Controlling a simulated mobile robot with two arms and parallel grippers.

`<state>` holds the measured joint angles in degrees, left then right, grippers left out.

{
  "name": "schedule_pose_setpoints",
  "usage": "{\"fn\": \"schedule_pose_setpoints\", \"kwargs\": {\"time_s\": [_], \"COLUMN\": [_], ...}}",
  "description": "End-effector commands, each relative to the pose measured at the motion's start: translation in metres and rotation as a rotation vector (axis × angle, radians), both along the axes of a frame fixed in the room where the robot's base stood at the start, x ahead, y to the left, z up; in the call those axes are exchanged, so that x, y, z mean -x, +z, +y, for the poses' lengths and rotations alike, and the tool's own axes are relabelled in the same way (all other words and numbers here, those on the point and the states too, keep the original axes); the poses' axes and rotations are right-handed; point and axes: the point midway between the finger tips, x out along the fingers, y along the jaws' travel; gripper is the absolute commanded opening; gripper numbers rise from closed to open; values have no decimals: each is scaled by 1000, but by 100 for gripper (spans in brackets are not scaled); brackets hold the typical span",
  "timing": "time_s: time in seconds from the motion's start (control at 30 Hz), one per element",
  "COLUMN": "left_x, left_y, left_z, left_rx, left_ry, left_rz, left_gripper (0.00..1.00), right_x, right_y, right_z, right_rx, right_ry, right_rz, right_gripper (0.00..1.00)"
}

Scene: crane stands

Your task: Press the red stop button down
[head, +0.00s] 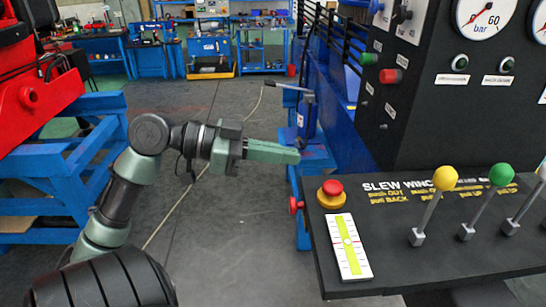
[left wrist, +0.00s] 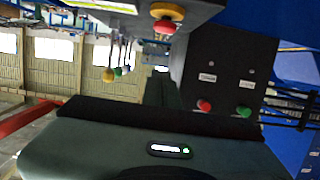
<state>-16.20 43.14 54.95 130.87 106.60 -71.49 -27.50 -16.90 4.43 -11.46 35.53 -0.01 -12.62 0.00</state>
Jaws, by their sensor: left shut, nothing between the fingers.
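The red stop button (head: 332,187) is a red mushroom cap on a yellow base. My left gripper (head: 297,156) is shut and empty. Its green fingers point right, and their tips are up and left of the button in the picture, apart from it. My right gripper is not in view.
A white and yellow-green level strip (head: 348,247) lies beside the button. Levers with yellow (head: 444,178) and green (head: 500,174) knobs stand to the right. Another red knob (head: 296,205) sticks out of the desk's left side. A black gauge panel (head: 450,100) rises behind. Open floor lies left.

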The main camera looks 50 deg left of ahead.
Motion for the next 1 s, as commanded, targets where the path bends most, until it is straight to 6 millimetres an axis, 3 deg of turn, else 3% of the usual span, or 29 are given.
{"fn": "schedule_pose_setpoints", "kwargs": {"time_s": [0.23, 0.83, 0.93, 1.0], "left_x": [14, 13, 5, -10], "left_y": [5, 5, -4, -20], "left_z": [12, 13, 24, 42], "left_rx": [1, 3, 32, 78], "left_ry": [1, 3, 39, 99], "left_rz": [0, 1, 19, 50], "left_gripper": [0, 0, 0, 0], "right_x": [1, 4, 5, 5], "right_y": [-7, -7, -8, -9], "right_z": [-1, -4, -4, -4], "right_rx": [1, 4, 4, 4], "right_ry": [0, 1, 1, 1], "right_rz": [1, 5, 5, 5], "right_gripper": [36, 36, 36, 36]}}
